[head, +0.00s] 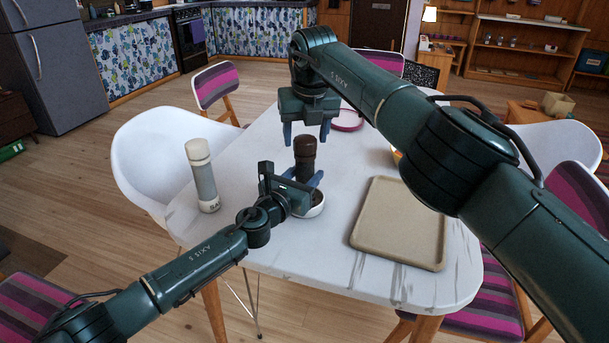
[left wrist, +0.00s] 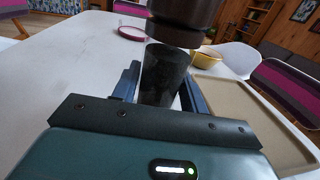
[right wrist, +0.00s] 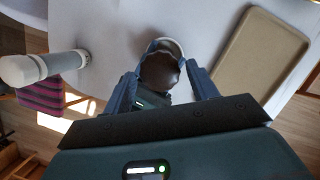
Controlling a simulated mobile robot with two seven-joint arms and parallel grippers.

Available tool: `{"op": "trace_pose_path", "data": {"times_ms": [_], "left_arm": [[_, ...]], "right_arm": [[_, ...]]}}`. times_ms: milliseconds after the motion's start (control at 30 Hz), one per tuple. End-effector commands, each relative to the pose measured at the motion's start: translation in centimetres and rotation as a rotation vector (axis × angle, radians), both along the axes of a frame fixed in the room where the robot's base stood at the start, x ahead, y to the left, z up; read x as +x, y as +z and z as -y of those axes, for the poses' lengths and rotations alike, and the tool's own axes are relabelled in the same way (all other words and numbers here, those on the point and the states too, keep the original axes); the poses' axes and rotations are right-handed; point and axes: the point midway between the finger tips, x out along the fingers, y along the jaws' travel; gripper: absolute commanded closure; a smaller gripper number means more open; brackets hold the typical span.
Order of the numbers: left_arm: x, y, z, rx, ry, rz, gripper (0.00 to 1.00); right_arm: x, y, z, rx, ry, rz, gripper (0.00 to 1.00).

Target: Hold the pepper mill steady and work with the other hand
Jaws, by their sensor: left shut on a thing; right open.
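The dark brown pepper mill (head: 305,150) stands upright on the white table, over or in a small white bowl (head: 315,208). My left gripper (head: 303,182) is shut on the mill's lower body. In the left wrist view the mill's dark body (left wrist: 163,75) is between the fingers, its brown top above them. My right gripper (head: 307,133) is open, pointing down just above the mill's top. In the right wrist view the mill's round top (right wrist: 160,72) lies between the spread fingers (right wrist: 162,85). My left gripper hides part of the bowl.
A tall white-and-grey cylinder (head: 202,175) stands on the table to the left. A beige tray (head: 400,222) lies on the right. A pink-rimmed plate (head: 347,120) is behind, and a yellow bowl (left wrist: 206,59) shows in the left wrist view. Chairs surround the table.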

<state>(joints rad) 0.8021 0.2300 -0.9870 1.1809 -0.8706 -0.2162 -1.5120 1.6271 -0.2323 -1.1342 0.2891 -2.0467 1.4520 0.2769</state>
Motion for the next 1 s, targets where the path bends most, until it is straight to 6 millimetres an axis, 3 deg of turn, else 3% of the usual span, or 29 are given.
{"op": "trace_pose_path", "data": {"times_ms": [233,433,567,667,1000], "left_arm": [[0.0,0.0,0.0,0.0,0.0,-0.001,0.88],[0.0,-0.1,0.0,0.0,0.0,-0.001,0.88],[0.0,-0.1,0.0,0.0,0.0,-0.001,0.88],[0.0,-0.1,0.0,0.0,0.0,-0.001,0.88],[0.0,0.0,0.0,0.0,0.0,-0.001,0.88]], "right_arm": [[-0.1,0.7,0.0,0.002,-0.003,0.002,0.42],[-1.3,5.1,0.1,0.005,-0.03,0.003,0.42],[-2.0,6.7,0.3,0.001,-0.047,0.0,0.42],[-2.0,6.3,0.3,0.0,-0.05,-0.002,0.42],[-0.8,2.1,0.0,0.0,-0.05,-0.003,0.42]]}}
